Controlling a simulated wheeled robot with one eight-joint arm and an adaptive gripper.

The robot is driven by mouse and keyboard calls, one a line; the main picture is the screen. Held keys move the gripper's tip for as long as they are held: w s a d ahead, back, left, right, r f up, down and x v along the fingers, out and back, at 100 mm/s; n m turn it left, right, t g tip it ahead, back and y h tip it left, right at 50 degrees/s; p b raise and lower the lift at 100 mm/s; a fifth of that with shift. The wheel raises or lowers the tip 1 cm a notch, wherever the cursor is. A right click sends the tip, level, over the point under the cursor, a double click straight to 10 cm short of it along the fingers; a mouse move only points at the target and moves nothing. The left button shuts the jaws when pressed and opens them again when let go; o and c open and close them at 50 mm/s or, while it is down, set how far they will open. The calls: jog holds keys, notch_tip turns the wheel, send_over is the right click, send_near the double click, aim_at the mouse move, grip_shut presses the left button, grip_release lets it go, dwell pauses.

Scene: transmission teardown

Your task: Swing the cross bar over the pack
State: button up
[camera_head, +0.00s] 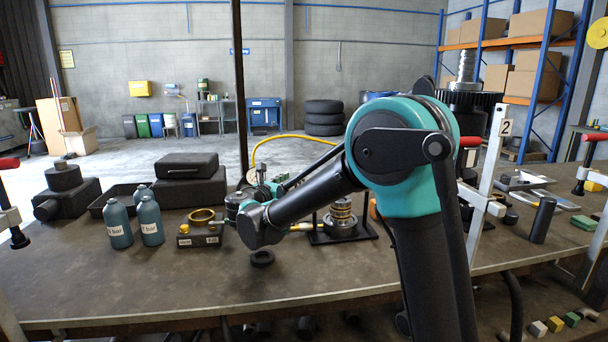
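The pack looks to be the stack of metallic rings (342,214) on the bench, right of my forearm. It stands upright on a round grey base within a low black stand (320,238) with thin posts. A small yellow-tipped piece (301,227) lies just left of it; I cannot tell whether it belongs to the cross bar. I cannot make out the cross bar for certain. My arm reaches across the front of the bench, bent at the left of the pack. I cannot make out my gripper's fingers; my forearm and wrist cover that area.
A yellow hose (285,138) arcs behind my arm. A white post marked 2 (490,180) stands right. The front middle of the bench (330,275) is clear.

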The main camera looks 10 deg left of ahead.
jog(key=x, duration=0.7)
jog(key=shift+w+d, duration=0.15)
jog(key=shift+w, duration=0.15)
grip_shut()
